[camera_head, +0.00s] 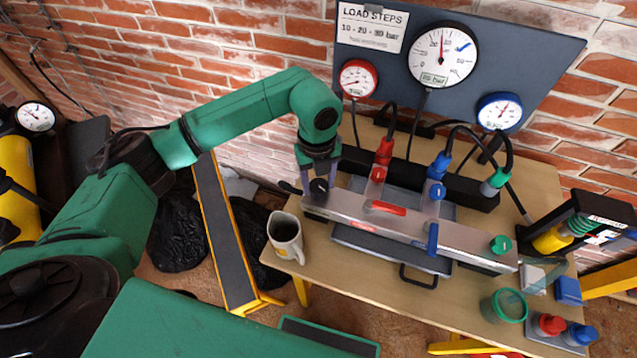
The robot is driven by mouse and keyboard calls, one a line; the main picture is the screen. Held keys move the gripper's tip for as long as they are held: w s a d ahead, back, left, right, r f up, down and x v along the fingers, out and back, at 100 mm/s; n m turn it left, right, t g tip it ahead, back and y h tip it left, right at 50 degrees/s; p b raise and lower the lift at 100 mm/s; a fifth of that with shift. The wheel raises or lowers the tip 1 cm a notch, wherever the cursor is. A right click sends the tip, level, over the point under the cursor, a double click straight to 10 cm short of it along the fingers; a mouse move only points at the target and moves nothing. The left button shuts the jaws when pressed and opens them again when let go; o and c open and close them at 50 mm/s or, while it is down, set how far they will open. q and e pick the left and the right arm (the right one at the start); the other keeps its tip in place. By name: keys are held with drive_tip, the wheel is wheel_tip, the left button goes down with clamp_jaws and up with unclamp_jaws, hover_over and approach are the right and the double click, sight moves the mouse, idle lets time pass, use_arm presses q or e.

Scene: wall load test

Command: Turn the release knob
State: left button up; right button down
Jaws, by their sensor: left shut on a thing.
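A silver metal manifold (455,243) lies along the table. At its left end is a small black release knob (318,187). My left gripper (319,178) points down over that end from above, its jaws shut around the black knob. The fingers hide part of the knob, so its turn angle is hard to read. On the manifold, a red lever (385,208), a blue lever (432,239) and a green knob (501,245) stand clear of the gripper. My right gripper is not in view.
A mug (286,238) stands close left of the manifold. A dark panel (390,65) with gauges rises behind, and hoses run down to red, blue and green couplings. A green cup (505,306) and a black-and-yellow device (575,225) are on the right.

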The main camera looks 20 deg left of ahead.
sight(318, 186)
use_arm(q)
drive_tip(key=n+b, duration=0.1)
drive_tip(key=n, duration=0.4)
drive_tip(key=shift+w+r, duration=0.1)
drive_tip(key=shift+r, duration=0.05)
idle(0.4)
drive_tip(key=o, duration=1.1)
drive_tip(key=shift+c, duration=0.2)
drive_tip(key=o, duration=0.3)
wheel_tip(318, 186, up, 15)
drive_tip(key=b, duration=0.1)
drive_tip(key=shift+s+f, duration=0.2)
